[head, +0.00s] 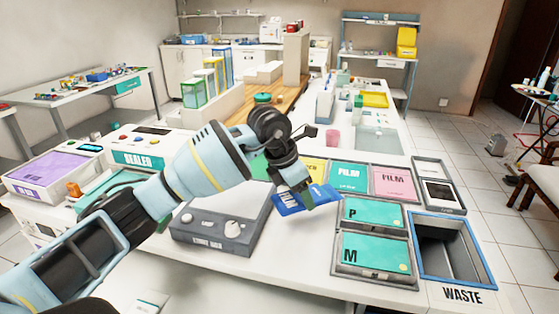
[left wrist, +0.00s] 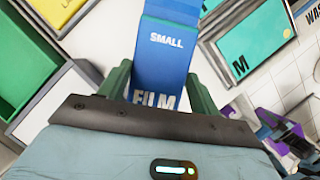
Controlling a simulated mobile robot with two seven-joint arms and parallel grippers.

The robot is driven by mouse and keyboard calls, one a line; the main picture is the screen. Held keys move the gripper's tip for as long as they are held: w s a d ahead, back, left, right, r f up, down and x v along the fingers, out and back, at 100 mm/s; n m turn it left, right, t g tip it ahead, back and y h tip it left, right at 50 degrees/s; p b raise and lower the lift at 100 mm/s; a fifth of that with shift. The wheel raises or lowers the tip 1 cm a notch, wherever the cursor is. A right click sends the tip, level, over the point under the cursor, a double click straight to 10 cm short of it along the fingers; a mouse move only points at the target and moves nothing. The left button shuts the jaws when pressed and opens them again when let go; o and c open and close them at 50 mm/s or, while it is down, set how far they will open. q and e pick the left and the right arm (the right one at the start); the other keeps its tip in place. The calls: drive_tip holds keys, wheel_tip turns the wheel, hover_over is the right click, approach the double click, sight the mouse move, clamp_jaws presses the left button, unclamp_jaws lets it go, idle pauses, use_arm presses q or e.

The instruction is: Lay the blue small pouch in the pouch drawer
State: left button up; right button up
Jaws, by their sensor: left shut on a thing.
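The blue small pouch (head: 290,203), printed "SMALL" and "FILM" in the left wrist view (left wrist: 165,60), is in my left gripper (head: 301,197). The two green fingers are shut on it, one on each side, and it is held in the air above the worktop. In the head view it hangs tilted, between the grey machine with knobs and the labelled trays. I cannot tell for sure which compartment is the pouch drawer. My right gripper is not clearly in view.
The P tray (head: 374,213), M tray (head: 375,252) and blue-rimmed waste bin (head: 484,272) are at right. The pink film tray (head: 393,182) is behind them. The grey machine (head: 222,231) stands at front centre, and the sealer (head: 150,143) at left.

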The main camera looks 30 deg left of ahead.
use_arm(q)
drive_tip(key=s+d+m+g, duration=0.2)
drive_tip(key=d+m, duration=0.1)
drive_tip(key=m, duration=0.2)
drive_tip(key=s+d+m+g+h, duration=0.1)
drive_tip(key=s+d+m+g, duration=0.1)
drive_tip(key=m, duration=0.3)
drive_tip(key=s+d+f+m+g, duration=0.1)
drive_tip(key=s+d+m, duration=0.3)
drive_tip(key=m, duration=0.2)
drive_tip(key=shift+d+f+g+h, duration=0.1)
drive_tip(key=shift+d+g+h, duration=0.2)
drive_tip(key=shift+d+g, duration=0.1)
drive_tip(key=s+m, duration=0.1)
drive_tip(key=m, duration=0.1)
drive_tip(key=s+m+g+y, duration=0.1)
drive_tip(key=m, duration=0.1)
drive_tip(key=s+m+y, duration=0.1)
drive_tip(key=s+m, duration=0.1)
drive_tip(key=shift+s+f+m+g, duration=0.1)
drive_tip(key=shift+f+m+g, duration=0.25)
drive_tip(key=shift+m+g, duration=0.05)
drive_tip(key=s+a+f+m+y, duration=0.1)
drive_tip(key=s+a+m+y, duration=0.1)
drive_tip(key=s+a+m, duration=0.2)
drive_tip(key=shift+s+m+g, duration=0.2)
drive_tip(key=shift+m+g, duration=0.2)
drive_tip(key=shift+m, duration=0.8)
drive_tip(key=shift+a+f, duration=0.1)
drive_tip(key=shift+a, duration=0.05)
